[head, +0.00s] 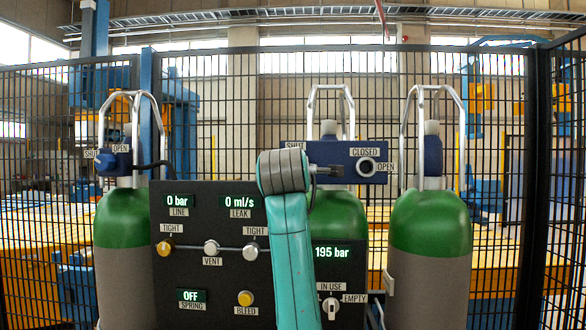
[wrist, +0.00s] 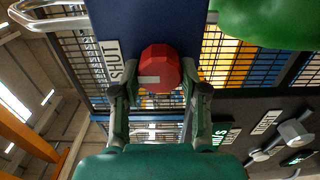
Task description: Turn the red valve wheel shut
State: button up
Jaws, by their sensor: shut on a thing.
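The red valve wheel (wrist: 168,62) is in the middle of the wrist view, on the end of a blue valve block (wrist: 130,22). A pale mark on its face runs from near the centre to the left. My gripper (wrist: 160,90) has one finger on each side of the wheel and is shut on it. A SHUT label (wrist: 112,62) stands left of the wheel. In the head view the blue block (head: 345,178) sits on the middle green cylinder (head: 338,218); my arm hides the wheel and gripper there.
A dark control panel (head: 205,262) stands low in front, with readouts of 0 bar, 0 ml/s, OFF and 195 bar. Green and grey cylinders stand at left (head: 122,220) and right (head: 430,222). A black mesh fence (head: 230,110) runs behind. The block also carries CLOSED and OPEN labels.

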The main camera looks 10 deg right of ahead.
jog(key=shift+f, duration=0.1)
jog(key=o, duration=1.1)
jog(key=shift+o, duration=0.2)
jog(key=shift+s, duration=0.1)
jog(key=v, duration=1.1)
jog(key=shift+s+a, duration=0.2)
jog(key=shift+s, duration=0.15)
